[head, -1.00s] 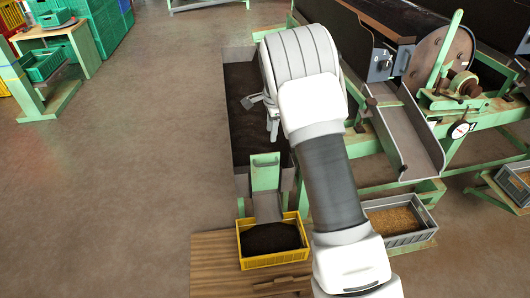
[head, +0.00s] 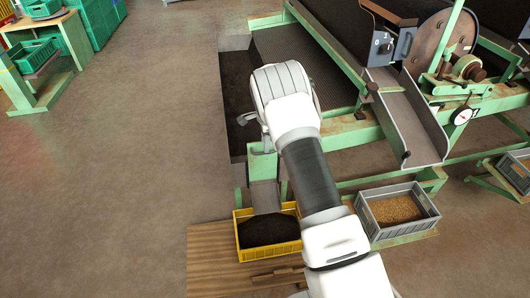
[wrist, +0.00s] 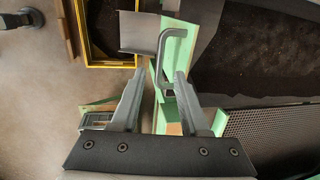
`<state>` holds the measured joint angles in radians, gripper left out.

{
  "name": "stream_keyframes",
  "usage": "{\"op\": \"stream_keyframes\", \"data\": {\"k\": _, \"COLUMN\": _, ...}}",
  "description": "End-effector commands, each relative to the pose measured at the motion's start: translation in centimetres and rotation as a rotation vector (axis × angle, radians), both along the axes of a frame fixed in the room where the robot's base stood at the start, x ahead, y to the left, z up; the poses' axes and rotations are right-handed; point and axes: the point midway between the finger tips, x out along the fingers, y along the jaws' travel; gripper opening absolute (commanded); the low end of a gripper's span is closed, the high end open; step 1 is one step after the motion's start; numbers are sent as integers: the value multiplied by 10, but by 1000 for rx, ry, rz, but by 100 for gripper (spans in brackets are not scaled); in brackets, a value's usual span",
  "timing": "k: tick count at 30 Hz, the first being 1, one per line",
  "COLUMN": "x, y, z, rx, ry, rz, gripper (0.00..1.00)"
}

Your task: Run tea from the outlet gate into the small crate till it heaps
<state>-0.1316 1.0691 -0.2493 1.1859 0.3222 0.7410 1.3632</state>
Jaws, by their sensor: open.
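The small yellow crate (head: 269,253) stands on the wooden board below the grey outlet chute (head: 264,197), with dark tea (head: 268,230) inside. How far the tea heaps is hard to tell. The green gate (head: 261,166) is at the top of the chute, partly hidden by my arm. In the wrist view, my gripper (wrist: 160,74) is open, with a finger on either side of the gate's grey bent handle (wrist: 162,55). I cannot tell whether either finger touches it. The crate's yellow rim (wrist: 83,40) and the chute (wrist: 138,32) show beyond.
A long trough (head: 236,150) with dark tea lies behind the gate. A grey crate (head: 402,235) of brown material stands at right under the sorter's sloping chute (head: 408,120). A green bench (head: 45,85) is at far left. The floor at left is clear.

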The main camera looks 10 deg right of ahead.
Motion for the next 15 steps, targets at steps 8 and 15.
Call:
{"op": "stream_keyframes", "data": {"k": 8, "x": 6, "y": 0, "z": -37, "rx": 0, "ry": 0, "rz": -1, "gripper": 45}}
{"op": "stream_keyframes", "data": {"k": 15, "x": 8, "y": 0, "z": -41, "rx": 0, "ry": 0, "rz": 0, "gripper": 45}}
